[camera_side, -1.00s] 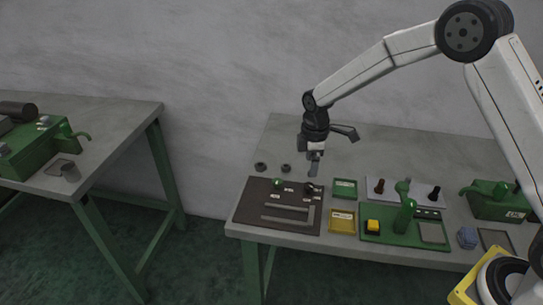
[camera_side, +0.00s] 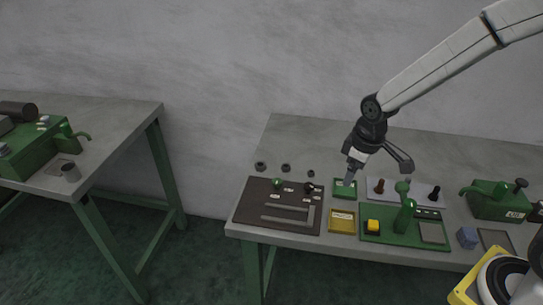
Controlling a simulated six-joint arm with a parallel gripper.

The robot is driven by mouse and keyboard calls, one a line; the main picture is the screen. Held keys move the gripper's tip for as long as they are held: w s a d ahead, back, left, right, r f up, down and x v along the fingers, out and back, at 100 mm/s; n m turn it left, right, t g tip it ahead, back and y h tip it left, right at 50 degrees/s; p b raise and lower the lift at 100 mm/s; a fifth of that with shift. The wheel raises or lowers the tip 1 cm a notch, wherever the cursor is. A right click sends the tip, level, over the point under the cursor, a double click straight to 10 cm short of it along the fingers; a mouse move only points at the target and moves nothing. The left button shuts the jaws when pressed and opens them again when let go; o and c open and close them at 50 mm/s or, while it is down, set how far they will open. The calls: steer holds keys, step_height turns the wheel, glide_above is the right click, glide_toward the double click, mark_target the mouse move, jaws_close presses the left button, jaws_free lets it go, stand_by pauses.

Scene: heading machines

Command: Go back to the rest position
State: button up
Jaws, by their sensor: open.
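My gripper (camera_side: 351,178) points down at the right table, in front of the green tray (camera_side: 344,194) in this view. I see nothing held in it. The gripper's lower end overlaps the back of the tray in the picture, and I cannot tell its height above it. The upper part of my arm runs off to the top right. No rest position is marked in the view.
A dark mat (camera_side: 250,212) bears small parts and a grey angle. Near it are a yellow tray (camera_side: 342,221), a green fixture (camera_side: 405,215), a white plate (camera_side: 419,186) with dark pegs, a green machine (camera_side: 497,201) and a blue block (camera_side: 467,237). Grey rings (camera_side: 286,167) lie behind the mat.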

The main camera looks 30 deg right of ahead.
steer(key=s+m+t, duration=0.1)
steer(key=s+m, duration=0.3)
steer(key=s, duration=0.5)
steer(key=shift+s+d+r+m, duration=0.25)
steer(key=shift+s+d+m, duration=0.05)
steer(key=shift+d+m, duration=0.1)
stand_by(0.4)
